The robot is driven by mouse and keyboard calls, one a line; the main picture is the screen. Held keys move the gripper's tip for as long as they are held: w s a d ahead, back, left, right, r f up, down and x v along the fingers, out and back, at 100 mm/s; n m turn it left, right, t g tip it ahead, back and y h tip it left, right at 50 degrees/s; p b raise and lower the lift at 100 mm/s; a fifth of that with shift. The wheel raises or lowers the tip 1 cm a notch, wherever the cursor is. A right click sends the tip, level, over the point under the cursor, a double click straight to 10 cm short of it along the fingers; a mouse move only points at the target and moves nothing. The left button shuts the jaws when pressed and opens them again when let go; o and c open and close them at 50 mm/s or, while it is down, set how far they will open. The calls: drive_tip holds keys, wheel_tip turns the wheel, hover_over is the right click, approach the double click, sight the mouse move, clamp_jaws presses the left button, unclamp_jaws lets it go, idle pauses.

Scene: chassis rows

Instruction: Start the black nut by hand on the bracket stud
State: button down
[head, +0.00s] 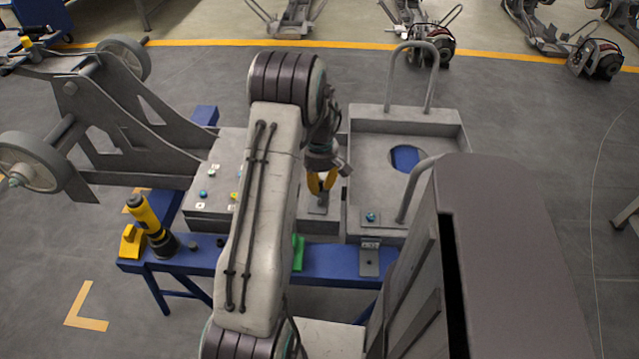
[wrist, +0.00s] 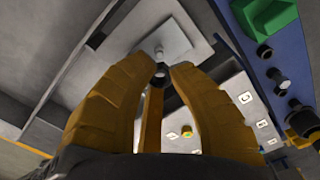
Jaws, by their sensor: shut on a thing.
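My gripper (head: 321,186) is above the grey bracket plate (head: 317,210) at the middle of the bench. The bracket plate (wrist: 188,42) lies just past the fingertips and carries a short pale stud (wrist: 158,51). The nut appears beside the stud's end in the picture; I cannot tell whether they touch. In the head view the nut is too small to make out and the stud is not clear.
A blue bench (head: 325,262) runs along the front. It holds a yellow-black power tool (head: 150,222), a green block (head: 298,252) and small black parts (wrist: 264,51). A grey box with labelled controls (head: 212,190) is at left. A handled grey tray (head: 366,150) is at right.

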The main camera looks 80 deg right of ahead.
sight(320, 199)
drive_tip(key=shift+f+b, duration=1.1)
drive_tip(key=shift+f, duration=0.5)
drive_tip(key=shift+r+n+p, duration=0.25)
drive_tip(key=shift+n+p, duration=0.1)
drive_tip(key=shift+n, duration=0.45)
drive_tip(key=n, duration=0.5)
drive_tip(key=shift+n, duration=0.3)
drive_tip(key=shift+f+b, duration=1.2)
drive_tip(key=shift+f, duration=0.05)
drive_tip(key=m, duration=0.7)
drive_tip(key=shift+b, duration=0.35)
